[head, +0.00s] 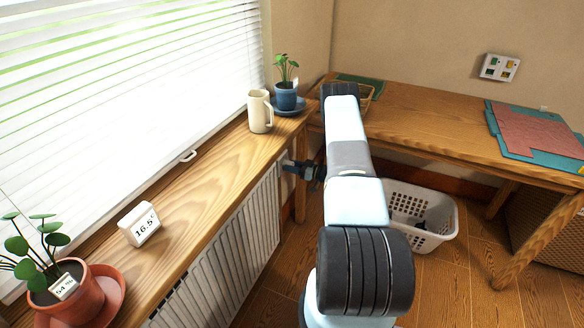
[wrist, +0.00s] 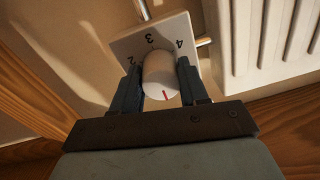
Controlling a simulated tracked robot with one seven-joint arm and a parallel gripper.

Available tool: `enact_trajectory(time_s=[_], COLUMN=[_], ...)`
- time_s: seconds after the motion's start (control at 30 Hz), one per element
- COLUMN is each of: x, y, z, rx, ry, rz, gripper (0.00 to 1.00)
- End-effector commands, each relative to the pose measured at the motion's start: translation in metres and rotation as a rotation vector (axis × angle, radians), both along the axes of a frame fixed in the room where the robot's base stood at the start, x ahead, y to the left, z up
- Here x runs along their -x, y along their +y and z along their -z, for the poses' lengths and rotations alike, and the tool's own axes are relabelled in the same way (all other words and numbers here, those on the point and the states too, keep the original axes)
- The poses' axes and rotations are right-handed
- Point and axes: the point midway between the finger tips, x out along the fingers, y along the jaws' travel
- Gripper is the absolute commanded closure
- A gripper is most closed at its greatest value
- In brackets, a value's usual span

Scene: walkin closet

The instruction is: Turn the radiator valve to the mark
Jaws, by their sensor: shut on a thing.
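The radiator valve is a white round knob (wrist: 161,76) with a red line on its face, near the middle of the wrist view. The line sits on the knob's lower side in the picture. Behind the knob is a pale square plate (wrist: 122,48) with the numbers 2, 3 and 4 showing. My gripper (wrist: 158,82) is shut on the knob, with one dark finger on each side. In the head view my gripper (head: 303,171) is beside the end of the white radiator (head: 236,240), below the sill; the knob is hidden there. No separate target mark can be made out.
The wooden sill (head: 195,180) above the radiator holds a cream mug (head: 259,112), a blue-potted plant (head: 286,97), a 16.5 display (head: 140,223) and a terracotta-potted plant (head: 75,298). A wooden desk (head: 420,120) and a white basket (head: 436,217) are to the right.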

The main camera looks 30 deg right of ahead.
Motion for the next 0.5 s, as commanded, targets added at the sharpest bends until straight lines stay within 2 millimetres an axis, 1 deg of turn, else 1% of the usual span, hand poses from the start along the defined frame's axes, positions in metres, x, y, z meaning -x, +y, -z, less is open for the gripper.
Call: enact_trajectory(time_s=[0.03, 0.13, 0.17, 0.5], x=[-0.0004, -0.0004, -0.0005, -0.0010], y=[-0.0008, -0.0008, -0.0008, -0.0008], z=[-0.0001, -0.0001, -0.0002, -0.0002], rx=[0.001, 0.001, 0.002, -0.045], ry=[0.000, 0.000, 0.000, 0.035], rz=[0.002, 0.002, 0.002, 0.001], gripper=[0.76, 0.86, 0.87, 0.87])
